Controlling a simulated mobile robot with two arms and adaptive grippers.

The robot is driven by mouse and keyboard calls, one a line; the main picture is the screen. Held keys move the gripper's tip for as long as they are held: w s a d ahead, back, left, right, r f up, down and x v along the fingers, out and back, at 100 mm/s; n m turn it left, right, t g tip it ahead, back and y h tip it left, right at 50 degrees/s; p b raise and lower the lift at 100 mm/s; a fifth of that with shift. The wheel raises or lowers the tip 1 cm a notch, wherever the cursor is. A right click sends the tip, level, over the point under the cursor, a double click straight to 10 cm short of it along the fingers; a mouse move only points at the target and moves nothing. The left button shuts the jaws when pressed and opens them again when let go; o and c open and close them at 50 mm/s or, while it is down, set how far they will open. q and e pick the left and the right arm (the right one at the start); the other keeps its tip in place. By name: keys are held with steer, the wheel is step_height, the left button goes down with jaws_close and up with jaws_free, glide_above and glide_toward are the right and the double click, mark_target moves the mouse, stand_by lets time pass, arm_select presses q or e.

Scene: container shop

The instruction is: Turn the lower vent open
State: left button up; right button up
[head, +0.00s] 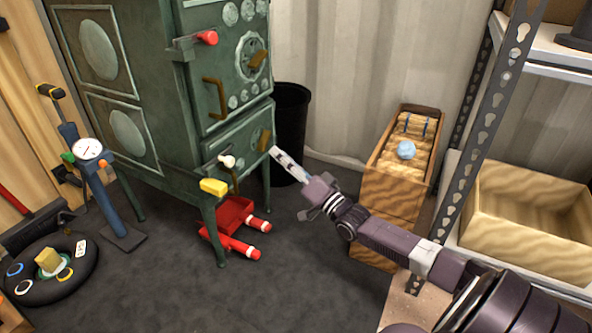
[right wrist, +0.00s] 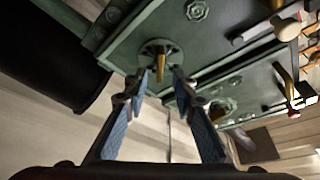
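The green metal stove (head: 160,110) stands at the back. Its lower vent (head: 264,139), a small brass handle, is on the right part of the lower front panel. In the right wrist view the lower vent (right wrist: 160,62) is a brass handle on a round grey-green disc. My right gripper (head: 278,154) reaches it from the right. In the right wrist view my right gripper (right wrist: 157,80) is open, its fingertips on either side of the brass handle. Contact is not clear. An upper vent (head: 257,60) with a brass handle sits above. My left gripper is not in view.
A black bin (head: 291,130) stands right of the stove. A red tray (head: 231,217) lies below it. A wooden crate (head: 397,185) and metal shelving (head: 483,130) stand on the right. A blue pump (head: 103,195) and black ring (head: 72,286) are left. The front floor is mostly clear.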

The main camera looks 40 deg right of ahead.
steer(key=v, duration=0.6)
steer(key=shift+s, duration=0.1)
stand_by(0.4)
